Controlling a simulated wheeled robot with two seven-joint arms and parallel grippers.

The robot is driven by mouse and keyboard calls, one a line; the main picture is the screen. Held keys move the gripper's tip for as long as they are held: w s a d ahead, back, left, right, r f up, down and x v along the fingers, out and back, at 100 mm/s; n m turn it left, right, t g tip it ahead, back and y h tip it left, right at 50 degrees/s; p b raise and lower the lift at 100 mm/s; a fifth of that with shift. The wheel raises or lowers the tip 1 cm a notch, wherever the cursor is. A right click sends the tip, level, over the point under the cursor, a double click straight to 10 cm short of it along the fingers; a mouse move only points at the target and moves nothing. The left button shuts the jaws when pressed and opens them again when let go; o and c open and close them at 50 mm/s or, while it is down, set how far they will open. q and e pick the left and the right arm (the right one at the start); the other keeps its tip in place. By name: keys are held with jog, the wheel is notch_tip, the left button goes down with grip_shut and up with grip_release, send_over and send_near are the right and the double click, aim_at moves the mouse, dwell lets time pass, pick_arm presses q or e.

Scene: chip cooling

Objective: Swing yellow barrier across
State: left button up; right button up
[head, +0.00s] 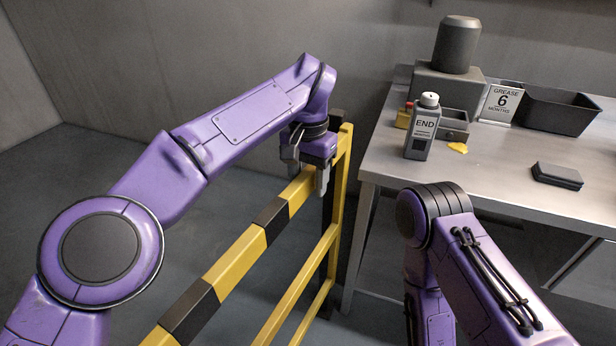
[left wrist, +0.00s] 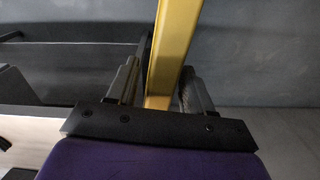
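The yellow barrier (head: 244,257) is a yellow gate frame with black bands on its top rail. It runs from the lower left up to an upright at the table's near left corner. My left gripper (head: 308,178) points down over the rail's far end, one finger on each side.
A steel table (head: 490,172) stands on the right with an END bottle (head: 422,128), a grey machine, a sign, a black bin and a dark block on it. A dark post (head: 328,235) stands by the barrier's upright. The floor on the left is clear.

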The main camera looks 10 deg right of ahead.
pick_arm(q)
jog(key=shift+r, duration=0.1)
notch_tip(320, 180, up, 11)
jog(key=p, duration=0.9)
jog(key=shift+f, duration=0.3)
jog(key=shift+f, duration=0.1)
